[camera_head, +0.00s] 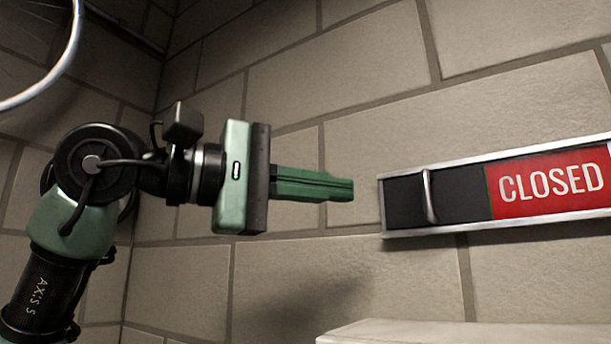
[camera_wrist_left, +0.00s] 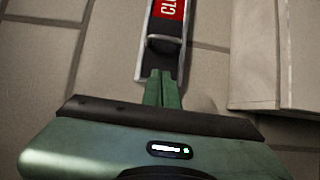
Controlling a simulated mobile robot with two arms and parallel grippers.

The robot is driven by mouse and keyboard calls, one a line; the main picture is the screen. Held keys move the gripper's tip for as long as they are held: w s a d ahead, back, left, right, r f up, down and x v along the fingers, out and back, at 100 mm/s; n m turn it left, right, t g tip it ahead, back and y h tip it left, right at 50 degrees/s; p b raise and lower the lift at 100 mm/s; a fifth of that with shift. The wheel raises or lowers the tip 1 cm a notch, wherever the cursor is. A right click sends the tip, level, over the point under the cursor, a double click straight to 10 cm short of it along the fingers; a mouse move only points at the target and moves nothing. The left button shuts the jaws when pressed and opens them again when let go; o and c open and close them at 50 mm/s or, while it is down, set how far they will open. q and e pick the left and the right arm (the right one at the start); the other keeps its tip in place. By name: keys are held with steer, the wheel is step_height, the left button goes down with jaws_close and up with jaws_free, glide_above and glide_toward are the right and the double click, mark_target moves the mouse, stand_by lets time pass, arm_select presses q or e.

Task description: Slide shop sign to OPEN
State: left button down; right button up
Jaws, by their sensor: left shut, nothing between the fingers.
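The shop sign (camera_head: 460,188) is a long silver-framed slider on the block wall, at the right of the head view. Its red panel (camera_head: 552,182) reads CLOSED. A dark slider panel with a silver vertical handle (camera_head: 430,196) sits at the sign's left end. The sign also shows at the top of the left wrist view (camera_wrist_left: 167,45), where the red panel is partly cut off. My left gripper (camera_head: 350,189) is shut and empty, just left of the sign's left end, pointing at it. In the left wrist view the fingertips (camera_wrist_left: 162,76) appear at the sign's near end. My right gripper is not visible.
A pale ledge or box top (camera_head: 460,332) lies below the sign; a pale block (camera_wrist_left: 265,55) shows at right in the wrist view. A bicycle wheel rim (camera_head: 62,55) hangs at upper left. The wall between is bare.

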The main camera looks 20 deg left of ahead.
mark_target(429, 195)
arm_select(q)
steer(key=w+d+p, duration=0.2)
steer(key=d, duration=0.5)
steer(key=shift+d, duration=0.2)
steer(key=shift+w, duration=0.1)
